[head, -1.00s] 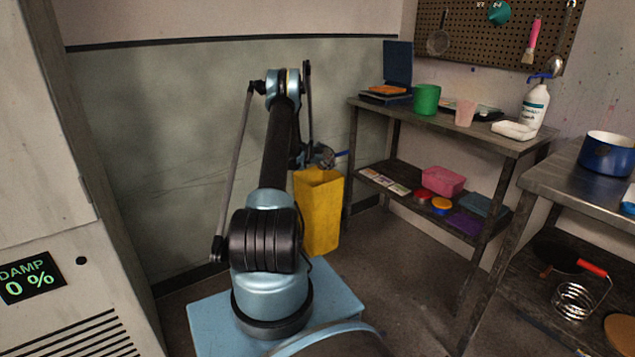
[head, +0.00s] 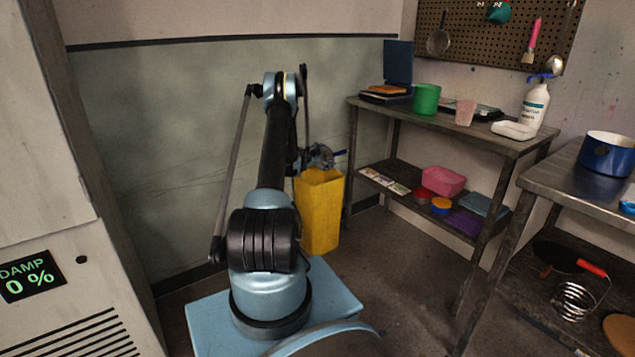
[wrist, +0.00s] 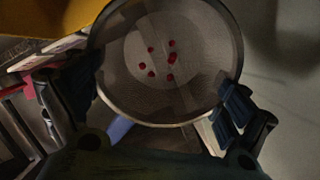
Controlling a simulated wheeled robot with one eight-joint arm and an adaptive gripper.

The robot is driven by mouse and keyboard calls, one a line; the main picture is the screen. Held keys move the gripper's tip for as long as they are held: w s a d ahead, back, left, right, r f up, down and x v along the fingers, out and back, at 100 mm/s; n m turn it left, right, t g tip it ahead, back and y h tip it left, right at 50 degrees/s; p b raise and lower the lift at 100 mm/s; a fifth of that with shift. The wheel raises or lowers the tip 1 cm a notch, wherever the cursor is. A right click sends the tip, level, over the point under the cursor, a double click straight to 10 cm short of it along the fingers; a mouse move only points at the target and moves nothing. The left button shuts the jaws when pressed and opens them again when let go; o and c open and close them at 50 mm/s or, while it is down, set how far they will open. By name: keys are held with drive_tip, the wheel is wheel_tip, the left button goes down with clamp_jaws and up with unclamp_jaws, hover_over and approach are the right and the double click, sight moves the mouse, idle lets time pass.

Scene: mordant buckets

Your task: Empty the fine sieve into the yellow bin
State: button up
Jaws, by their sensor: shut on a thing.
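The fine sieve (wrist: 190,40) is a round mesh bowl with a dark rim, seen large between my fingers in the wrist view. Several small red pieces (wrist: 171,57) lie on its mesh. My gripper (head: 320,157) is shut on the sieve, with a finger at each side of it in the wrist view. In the head view a blue handle (head: 341,153) sticks out to the right of my gripper. The yellow bin (head: 319,215) stands on the floor, its top just below my gripper. A yellow edge (wrist: 50,15) shows at the upper left of the wrist view. The bin's inside is hidden.
A metal shelf table (head: 470,139) stands right of the bin, holding a green cup (head: 426,99) and a spray bottle (head: 533,108). Another strainer (head: 438,42) hangs on the pegboard (head: 497,30). A wall is close behind the bin. Floor is clear right of my base.

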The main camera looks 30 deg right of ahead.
drive_tip(key=shift+s+a+r+h, duration=0.1)
drive_tip(key=shift+s+a+h, duration=0.05)
drive_tip(key=shift+a+h, duration=0.2)
drive_tip(key=shift+s+a+r+h, duration=0.1)
drive_tip(key=shift+a+h, duration=0.15)
drive_tip(key=shift+a, duration=0.15)
drive_tip(key=shift+s+a+r+t+h, duration=0.1)
drive_tip(key=shift+a+r+t+h, duration=0.2)
drive_tip(key=shift+r+h, duration=0.25)
drive_tip(key=shift+s+a+r+t+h, duration=0.1)
drive_tip(key=shift+a+r+t+h, duration=0.1)
drive_tip(key=shift+a+r+h, duration=0.25)
idle(0.6)
drive_tip(key=shift+s+a+r+h+p, duration=0.1)
drive_tip(key=shift+a+r+h+p, duration=0.35)
drive_tip(key=shift+r+h, duration=0.35)
idle(0.7)
drive_tip(key=shift+w+d+f+y, duration=0.15)
drive_tip(key=shift+d+f+y, duration=0.35)
drive_tip(key=shift+f+y, duration=0.3)
drive_tip(key=shift+w+d+f+y, duration=0.15)
drive_tip(key=shift+d+f+y, duration=0.35)
drive_tip(key=shift+f+y, duration=0.25)
